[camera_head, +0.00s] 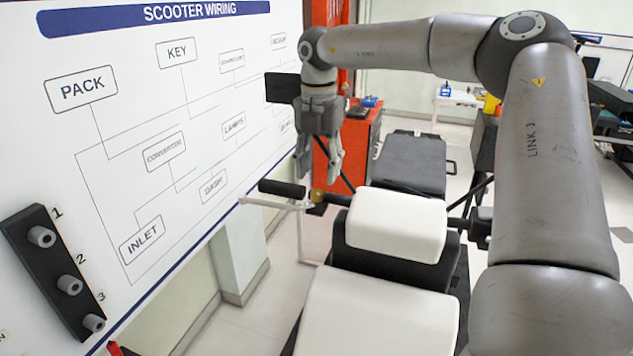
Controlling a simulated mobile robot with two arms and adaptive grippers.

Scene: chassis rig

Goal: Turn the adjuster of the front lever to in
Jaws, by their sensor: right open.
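My right gripper (318,175) hangs fingers-down just above the handlebar end, open, with nothing visible between its fingers. Below it is a small brass-coloured round piece (317,196), which looks like the adjuster. It sits at the inner end of a pale silver lever (268,204), which looks like the front lever. The lever runs left beside a black handlebar grip (282,188). The fingertips look close to the brass piece, but I cannot tell whether they touch it. The adjuster's setting is too small to read. My left gripper is not in view.
A white-topped scooter body (398,222) stands right of the lever, below my right arm. A white wiring board (230,60) with a black three-post strip (35,255) fills the left. A red cabinet (362,145) and a black case (410,163) are behind.

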